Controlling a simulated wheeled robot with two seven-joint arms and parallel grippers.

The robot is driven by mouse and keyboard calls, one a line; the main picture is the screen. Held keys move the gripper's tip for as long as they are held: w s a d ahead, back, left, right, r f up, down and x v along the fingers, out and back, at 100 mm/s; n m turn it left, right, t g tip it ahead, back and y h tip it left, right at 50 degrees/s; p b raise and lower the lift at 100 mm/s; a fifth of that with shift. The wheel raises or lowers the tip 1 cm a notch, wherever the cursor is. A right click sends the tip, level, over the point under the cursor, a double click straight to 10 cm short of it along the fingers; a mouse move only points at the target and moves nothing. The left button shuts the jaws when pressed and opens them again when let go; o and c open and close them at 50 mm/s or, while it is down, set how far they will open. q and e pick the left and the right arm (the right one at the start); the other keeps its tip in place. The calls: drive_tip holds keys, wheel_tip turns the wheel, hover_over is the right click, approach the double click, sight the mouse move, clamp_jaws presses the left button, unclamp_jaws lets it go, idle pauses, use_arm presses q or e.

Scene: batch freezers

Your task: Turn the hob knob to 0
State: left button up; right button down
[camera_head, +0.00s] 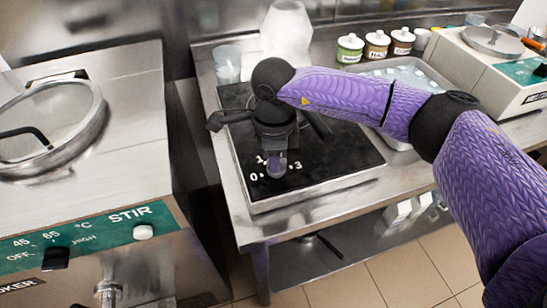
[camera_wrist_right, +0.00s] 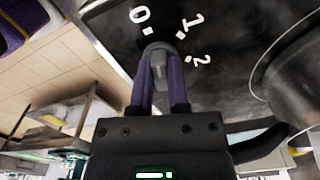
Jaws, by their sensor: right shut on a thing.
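The black hob (camera_head: 340,160) lies on the steel table, with white numbers 0, 1 and 3 visible near its front edge in the head view. My right gripper (camera_head: 277,166) comes down over the front of the hob. In the right wrist view its two purple fingers (camera_wrist_right: 160,82) are shut on the grey hob knob (camera_wrist_right: 158,62), one on each side. The 0, 1 and 2 marks show around the knob there. I cannot tell which mark the knob points to. My left gripper is in neither view.
A round metal vessel (camera_wrist_right: 295,75) stands close to the right gripper. A machine with a green STIR panel (camera_head: 100,232) stands at left, across a gap. Several labelled jars (camera_head: 376,45), a steel tray (camera_head: 437,76) and another machine (camera_head: 500,68) are behind and right.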

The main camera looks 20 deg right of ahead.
drive_tip(key=shift+n+b, duration=0.4)
drive_tip(key=shift+n, duration=1.2)
drive_tip(key=c, duration=0.6)
unclamp_jaws()
drive_tip(key=shift+s, duration=0.1)
wheel_tip(320, 180, up, 10)
drive_tip(key=p, duration=0.1)
drive_tip(key=shift+p, duration=0.3)
drive_tip(key=shift+f, duration=0.1)
